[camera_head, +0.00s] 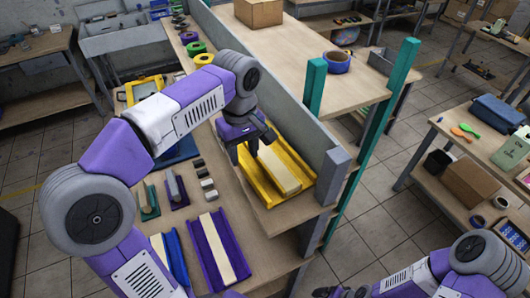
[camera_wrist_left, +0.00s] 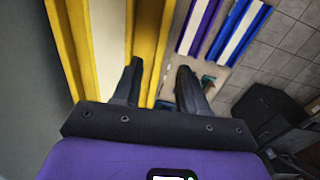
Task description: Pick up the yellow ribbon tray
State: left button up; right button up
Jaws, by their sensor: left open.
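The yellow ribbon tray (camera_head: 263,186) lies on the wooden workbench against the grey partition, with a pale cream ribbon strip (camera_head: 281,172) along its middle. My left gripper (camera_head: 243,154) is open and empty over the far left end of the tray. In the left wrist view the yellow tray (camera_wrist_left: 151,45) fills the left part. There its right wall shows between the fingers of my left gripper (camera_wrist_left: 158,68), and I cannot tell whether they touch it. My right gripper (camera_head: 341,292) shows only in part at the bottom edge, clear of the tray.
A purple tray (camera_head: 207,251) and a blue tray (camera_head: 177,258) with pale strips lie left of the yellow one. The grey partition (camera_head: 295,125) and a grey post (camera_head: 331,178) bound the right side.

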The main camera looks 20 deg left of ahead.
aim_at(246, 167)
pick_arm(q)
notch_tip(246, 167, down, 5)
jog(key=shift+s+d+r, duration=0.1)
grip_shut()
dwell(0.3)
